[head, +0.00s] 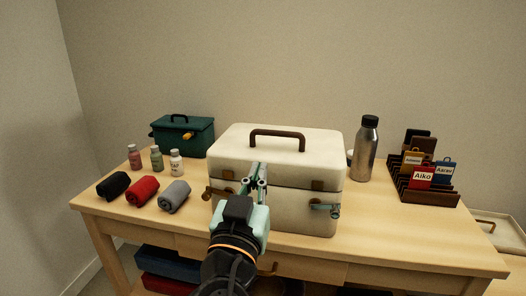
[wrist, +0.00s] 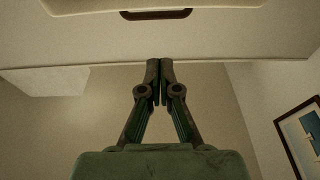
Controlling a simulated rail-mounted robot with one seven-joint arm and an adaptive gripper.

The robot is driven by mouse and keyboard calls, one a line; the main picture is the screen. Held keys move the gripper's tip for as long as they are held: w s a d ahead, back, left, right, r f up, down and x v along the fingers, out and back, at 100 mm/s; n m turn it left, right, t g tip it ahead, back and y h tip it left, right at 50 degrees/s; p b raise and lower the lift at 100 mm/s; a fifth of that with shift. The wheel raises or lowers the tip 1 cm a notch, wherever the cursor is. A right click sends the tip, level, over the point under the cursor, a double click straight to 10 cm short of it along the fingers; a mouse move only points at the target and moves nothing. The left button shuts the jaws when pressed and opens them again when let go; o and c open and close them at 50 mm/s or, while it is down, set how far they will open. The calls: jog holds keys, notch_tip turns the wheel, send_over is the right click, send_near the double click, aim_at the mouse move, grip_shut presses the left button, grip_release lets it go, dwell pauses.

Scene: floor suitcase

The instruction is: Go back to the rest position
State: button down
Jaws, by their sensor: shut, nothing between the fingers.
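My gripper (head: 258,174) is shut and empty in front of the cream suitcase (head: 325,170). In the head view its fingertips overlap the upper front of the case; I cannot tell whether they touch it. In the wrist view my gripper (wrist: 160,64) has its fingers together, just below the pale case (wrist: 70,30) with its brown handle (wrist: 156,14). The suitcase stands on the table with its lid down. Part of the front is hidden behind my gripper.
Rolled cloths in black (head: 112,186), red (head: 142,190) and grey (head: 174,196) lie at the left. Small bottles (head: 156,159) and a green box (head: 184,136) stand behind them. A metal bottle (head: 366,152) and a tag rack (head: 418,192) are right. The table's right front (head: 400,245) is clear.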

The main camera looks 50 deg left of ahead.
jog(key=shift+b+v, duration=0.95)
jog(key=shift+v, duration=0.2)
